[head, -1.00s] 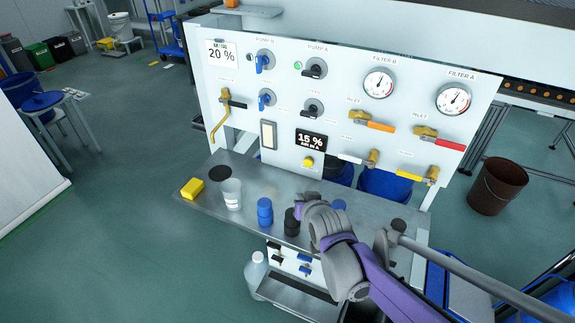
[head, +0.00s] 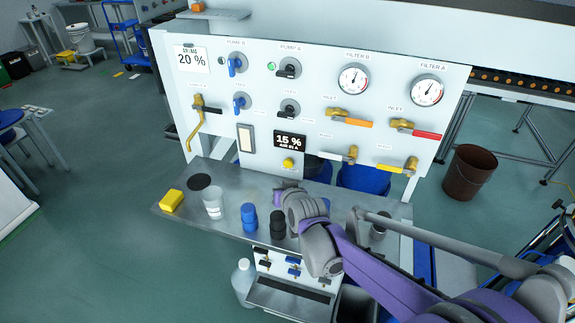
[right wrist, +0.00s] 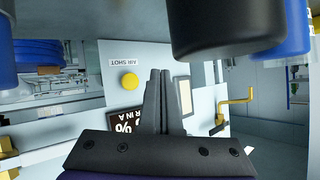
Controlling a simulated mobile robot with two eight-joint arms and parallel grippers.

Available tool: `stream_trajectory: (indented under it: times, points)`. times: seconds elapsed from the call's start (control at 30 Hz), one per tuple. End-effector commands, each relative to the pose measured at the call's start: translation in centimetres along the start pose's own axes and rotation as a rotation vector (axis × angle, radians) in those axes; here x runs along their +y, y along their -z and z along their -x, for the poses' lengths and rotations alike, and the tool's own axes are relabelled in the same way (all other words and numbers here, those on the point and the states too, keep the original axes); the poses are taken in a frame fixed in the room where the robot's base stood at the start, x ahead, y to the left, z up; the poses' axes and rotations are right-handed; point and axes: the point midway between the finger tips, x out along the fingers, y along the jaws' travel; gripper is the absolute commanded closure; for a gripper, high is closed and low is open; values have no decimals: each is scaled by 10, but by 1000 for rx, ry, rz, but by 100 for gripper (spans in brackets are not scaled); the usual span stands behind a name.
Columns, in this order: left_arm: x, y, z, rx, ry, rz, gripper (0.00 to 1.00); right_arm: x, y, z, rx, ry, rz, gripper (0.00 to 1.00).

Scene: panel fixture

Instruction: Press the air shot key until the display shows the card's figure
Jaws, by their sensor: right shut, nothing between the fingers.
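The air shot key is a round yellow button (head: 288,163) low on the white panel, just under the display (head: 290,141), which reads 15 %. The card (head: 191,59) at the panel's upper left shows 20 %. My right gripper (head: 284,185) is in front of and a little below the key, partly hidden by its own wrist. In the right wrist view its fingers (right wrist: 160,76) are closed together and empty. There the yellow key (right wrist: 130,81) shows beside the fingertips with a gap in the picture; I see no contact. The display (right wrist: 124,128) is partly hidden there. My left gripper is out of view.
A steel shelf (head: 228,226) below the panel holds a yellow block (head: 171,201), a clear cup (head: 213,203), a blue jar (head: 249,218) and a black jar (head: 278,224) close to my right gripper. Valve handles and gauges stick out of the panel.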

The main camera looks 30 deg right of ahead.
Motion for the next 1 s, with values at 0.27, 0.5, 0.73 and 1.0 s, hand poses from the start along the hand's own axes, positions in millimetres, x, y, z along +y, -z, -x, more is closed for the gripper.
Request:
stream_trajectory:
  times: [0.27, 0.5, 0.73, 1.0]
  points:
    - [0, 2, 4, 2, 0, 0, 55, 21, 21, -28, 0, -2, -1, 100]
    - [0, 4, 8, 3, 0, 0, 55, 30, 31, -41, 0, -1, 0, 100]
    - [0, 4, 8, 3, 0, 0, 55, 32, 32, -44, 0, 0, 0, 100]
    - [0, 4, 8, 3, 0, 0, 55, 32, 32, -43, 0, 0, 1, 100]
